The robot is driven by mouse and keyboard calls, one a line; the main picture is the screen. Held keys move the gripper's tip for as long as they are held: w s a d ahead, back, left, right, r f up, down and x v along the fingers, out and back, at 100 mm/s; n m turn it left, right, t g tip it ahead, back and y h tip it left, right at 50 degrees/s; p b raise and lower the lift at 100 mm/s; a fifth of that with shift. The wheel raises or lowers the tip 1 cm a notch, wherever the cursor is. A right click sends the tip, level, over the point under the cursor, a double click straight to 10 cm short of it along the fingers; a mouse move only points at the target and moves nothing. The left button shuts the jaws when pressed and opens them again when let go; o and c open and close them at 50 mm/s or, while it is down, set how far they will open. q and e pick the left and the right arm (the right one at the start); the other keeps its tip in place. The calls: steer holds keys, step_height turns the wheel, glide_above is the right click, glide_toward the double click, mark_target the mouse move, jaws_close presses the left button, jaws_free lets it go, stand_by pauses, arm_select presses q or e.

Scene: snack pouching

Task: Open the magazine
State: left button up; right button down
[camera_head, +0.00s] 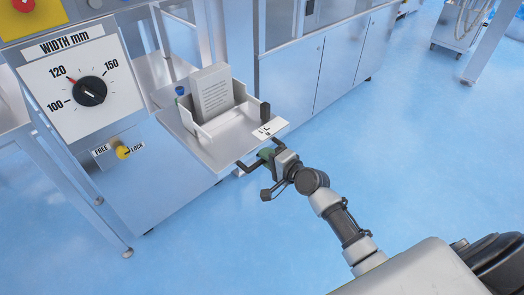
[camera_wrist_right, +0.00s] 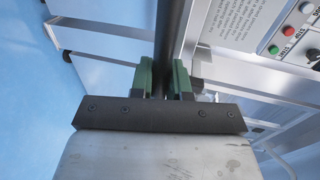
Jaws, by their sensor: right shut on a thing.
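The magazine (camera_head: 222,147) is a pale metal tray with low side walls, jutting from the machine's front. A small black upright post (camera_head: 265,111) stands at the tray's right side. My right gripper (camera_head: 266,154) is at the tray's front right edge. In the right wrist view its green finger pads (camera_wrist_right: 166,80) are closed on a dark bar (camera_wrist_right: 170,35). How the bar joins the magazine is hidden. My left gripper is out of view.
A width dial (camera_head: 90,91) points near 120 on the left panel. Below it is a yellow knob (camera_head: 123,152) between FREE and LOCK labels. Steel cabinets (camera_head: 335,60) stand behind.

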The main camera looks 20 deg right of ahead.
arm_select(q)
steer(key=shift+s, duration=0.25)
arm_select(e)
steer(key=shift+s, duration=0.2)
steer(key=c, duration=1.1)
jaws_free()
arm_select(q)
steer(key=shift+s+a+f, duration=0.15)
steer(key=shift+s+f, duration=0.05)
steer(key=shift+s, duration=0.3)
arm_select(e)
steer(key=v, duration=1.1)
